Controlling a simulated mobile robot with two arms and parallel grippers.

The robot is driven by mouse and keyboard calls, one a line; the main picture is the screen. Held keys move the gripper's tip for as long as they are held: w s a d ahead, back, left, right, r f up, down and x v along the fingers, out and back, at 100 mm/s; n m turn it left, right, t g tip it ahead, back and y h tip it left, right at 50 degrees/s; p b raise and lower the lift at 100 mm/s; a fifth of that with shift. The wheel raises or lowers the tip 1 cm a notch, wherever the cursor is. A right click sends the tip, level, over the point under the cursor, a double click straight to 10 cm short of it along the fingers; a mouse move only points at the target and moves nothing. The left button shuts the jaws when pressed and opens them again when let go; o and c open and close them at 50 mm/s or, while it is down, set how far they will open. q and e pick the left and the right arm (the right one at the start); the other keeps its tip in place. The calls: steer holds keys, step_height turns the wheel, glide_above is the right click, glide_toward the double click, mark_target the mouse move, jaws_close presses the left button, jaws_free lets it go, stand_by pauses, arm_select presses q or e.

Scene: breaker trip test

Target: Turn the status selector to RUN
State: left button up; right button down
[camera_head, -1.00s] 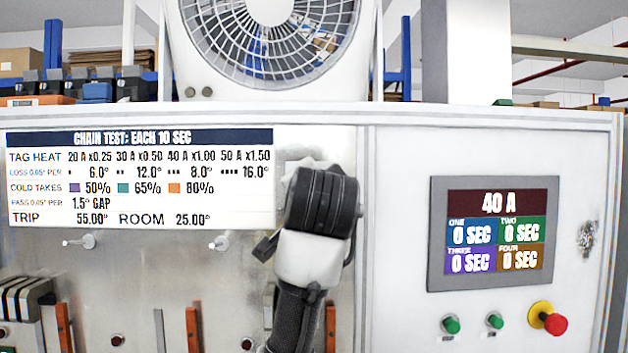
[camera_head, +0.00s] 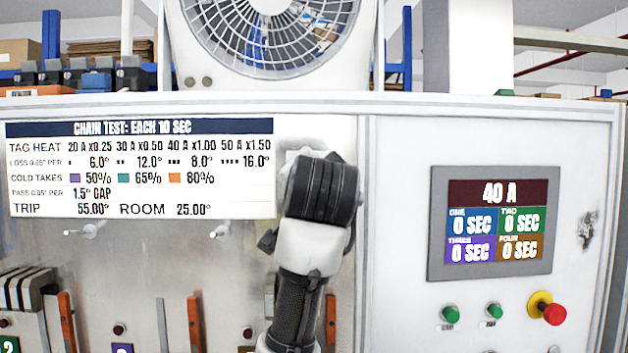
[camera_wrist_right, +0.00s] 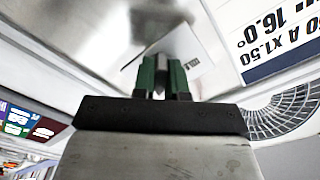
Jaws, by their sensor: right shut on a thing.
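I cannot make out a status selector marked RUN in either view. Small parts at the bottom edge of the right panel (camera_head: 400,230) in the head view are cut off and unreadable. My right gripper (camera_wrist_right: 162,72) has green fingers, shut on a small grey piece (camera_wrist_right: 158,48), in front of the metal panel. A white plate with small dark lettering (camera_wrist_right: 192,52) is just beyond the fingers. In the head view my right wrist covers the fingers and what they hold. My left gripper is in neither view.
A display reading 40 A (camera_head: 492,225) is on the right panel, above two green buttons (camera_head: 450,314) (camera_head: 494,310) and a red knob on yellow (camera_head: 553,314). A chart (camera_head: 140,170) and pegs (camera_head: 88,231) are on the left panel. A fan (camera_head: 270,40) stands above.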

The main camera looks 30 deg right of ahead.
steer(key=n+b, duration=0.1)
steer(key=n, duration=0.3)
steer(key=shift+f+n, duration=0.15)
steer(key=shift+n, duration=0.25)
steer(key=shift+n+b, duration=0.4)
steer(key=shift+n, duration=1.7)
steer(key=c, duration=1.2)
jaws_free()
steer(key=shift+o, duration=0.2)
steer(key=shift+a, duration=0.1)
steer(key=shift+s, duration=0.2)
